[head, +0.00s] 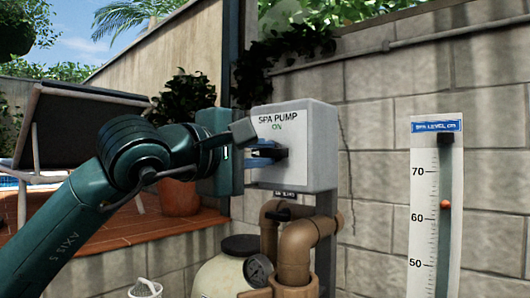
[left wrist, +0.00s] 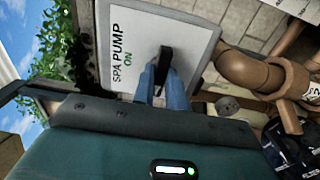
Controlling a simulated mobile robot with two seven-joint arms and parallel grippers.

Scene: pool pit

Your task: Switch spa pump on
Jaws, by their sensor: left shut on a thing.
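The spa pump switch box (head: 318,160) is a pale grey box on a post in front of the block wall. Its face reads "SPA PUMP" with a green "ON" under it. It also shows in the left wrist view (left wrist: 197,28), turned on its side. A black switch handle (left wrist: 165,57) stands out from its face. My left gripper (head: 272,153) has blue fingers shut on this handle, one on each side of it in the left wrist view (left wrist: 163,82). Part of the handle is hidden by the fingers in the head view. My right gripper does not show.
Brown pipes (head: 296,252) and a cream tank (head: 222,272) with a gauge (head: 259,270) stand below the box. A potted plant (head: 178,197) and lounger (head: 75,130) are at left.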

